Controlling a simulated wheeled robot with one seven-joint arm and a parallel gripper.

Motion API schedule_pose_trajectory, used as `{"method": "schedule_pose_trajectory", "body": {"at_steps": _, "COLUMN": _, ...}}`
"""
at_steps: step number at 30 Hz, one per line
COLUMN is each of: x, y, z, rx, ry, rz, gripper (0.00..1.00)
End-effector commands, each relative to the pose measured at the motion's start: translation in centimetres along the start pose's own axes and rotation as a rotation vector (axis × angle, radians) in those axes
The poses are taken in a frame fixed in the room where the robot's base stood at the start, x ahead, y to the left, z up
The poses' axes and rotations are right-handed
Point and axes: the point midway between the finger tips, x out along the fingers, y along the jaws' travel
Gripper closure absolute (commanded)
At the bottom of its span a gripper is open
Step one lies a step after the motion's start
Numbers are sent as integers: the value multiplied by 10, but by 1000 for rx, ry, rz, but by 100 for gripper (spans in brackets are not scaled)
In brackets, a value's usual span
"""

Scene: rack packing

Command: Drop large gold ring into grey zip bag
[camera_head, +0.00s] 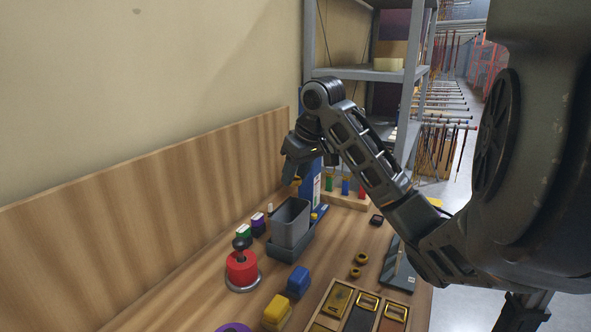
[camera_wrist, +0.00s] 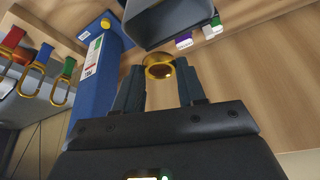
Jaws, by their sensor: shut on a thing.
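A large gold ring (camera_wrist: 160,67) is held between the two fingertips of my gripper (camera_wrist: 160,74) in the wrist view. My gripper (camera_head: 297,178) also shows in the head view, above the bench and above the grey bag. The grey zip bag (camera_head: 289,224) stands upright, mouth upward, in a dark grey holder (camera_head: 283,251). In the wrist view the grey bag (camera_wrist: 170,24) is just beyond the ring, with its open mouth partly in view. The ring looks apart from the bag.
A blue box (camera_head: 311,190) stands behind the bag. A red round-based tool (camera_head: 242,268) is at front left. Two small gold rings (camera_head: 361,258) lie to the right. Yellow (camera_head: 277,311) and blue blocks (camera_head: 298,282) and a wooden tray (camera_head: 331,301) are in front.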

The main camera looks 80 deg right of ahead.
Motion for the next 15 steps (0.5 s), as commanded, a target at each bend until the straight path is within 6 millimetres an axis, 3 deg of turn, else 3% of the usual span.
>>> {"method": "schedule_pose_trajectory", "body": {"at_steps": 3, "x": 11, "y": 1, "z": 5, "rx": 0, "ry": 0, "rz": 1, "gripper": 89}}
{"method": "schedule_pose_trajectory", "body": {"at_steps": 12, "x": 11, "y": 0, "z": 5, "rx": 0, "ry": 0, "rz": 0, "gripper": 89}}
{"method": "schedule_pose_trajectory", "body": {"at_steps": 13, "x": 11, "y": 0, "z": 5, "rx": 0, "ry": 0, "rz": 0, "gripper": 59}}
{"method": "schedule_pose_trajectory", "body": {"at_steps": 15, "x": 11, "y": 0, "z": 5, "rx": 0, "ry": 0, "rz": 0, "gripper": 52}}
